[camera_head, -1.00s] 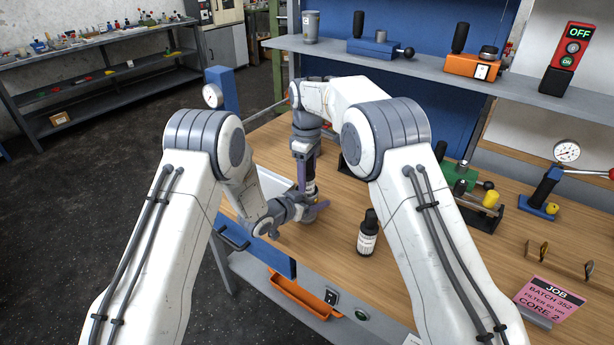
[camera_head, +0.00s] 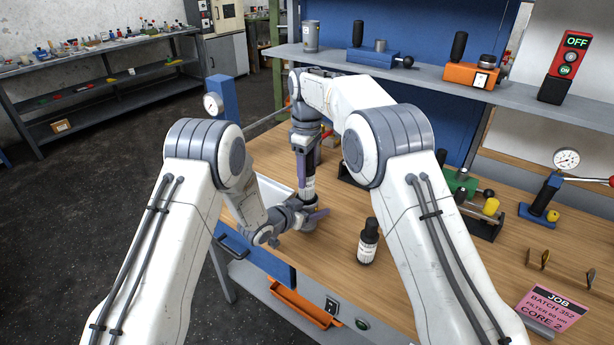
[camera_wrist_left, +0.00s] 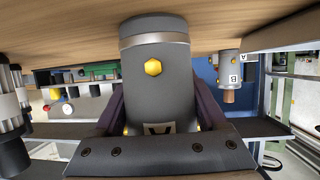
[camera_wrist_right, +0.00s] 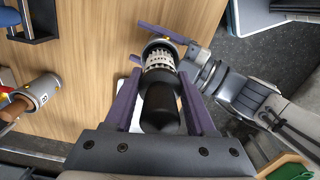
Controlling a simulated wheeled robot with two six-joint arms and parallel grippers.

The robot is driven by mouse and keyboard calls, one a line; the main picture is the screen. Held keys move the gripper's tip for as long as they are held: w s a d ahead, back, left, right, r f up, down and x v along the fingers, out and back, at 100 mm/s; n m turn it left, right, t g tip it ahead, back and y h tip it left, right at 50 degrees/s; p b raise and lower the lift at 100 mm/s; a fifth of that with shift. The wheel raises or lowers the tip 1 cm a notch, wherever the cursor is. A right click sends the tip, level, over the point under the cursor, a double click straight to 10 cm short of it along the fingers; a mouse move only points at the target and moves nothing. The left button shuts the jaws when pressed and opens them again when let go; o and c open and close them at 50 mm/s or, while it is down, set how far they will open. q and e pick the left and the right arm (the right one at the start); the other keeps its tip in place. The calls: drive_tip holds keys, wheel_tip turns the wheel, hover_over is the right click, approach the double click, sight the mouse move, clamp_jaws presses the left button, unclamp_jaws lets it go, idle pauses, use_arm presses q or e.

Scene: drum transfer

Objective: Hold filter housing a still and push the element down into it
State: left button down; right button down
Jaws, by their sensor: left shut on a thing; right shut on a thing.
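Filter housing a (camera_wrist_left: 158,88) is a dark grey cylinder with a lighter band and a yellow bolt head, standing upright on the wooden bench. My left gripper (camera_head: 308,214) is shut on it from the side. In the right wrist view the element's lower end is at the housing's mouth, with the pale body still showing. How deep it sits is hidden.
A second housing (camera_wrist_right: 40,94), marked B, stands apart on the bench. A white tray (camera_head: 274,192) lies behind my left arm. Bare wood lies around the bottle.

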drive_tip(key=shift+r, duration=0.4)
drive_tip(key=shift+f, duration=2.55)
idle(0.6)
drive_tip(key=shift+c, duration=1.4)
unclamp_jaws()
drive_tip(key=shift+o, duration=0.7)
drive_tip(key=shift+s+f, duration=0.1)
drive_tip(key=shift+s, duration=0.05)
drive_tip(key=shift+a, duration=0.1)
use_arm(q)
drive_tip(key=shift+r, duration=0.1)
use_arm(e)
wheel_tip(320, 180, up, 12)
drive_tip(key=shift+r, duration=0.2)
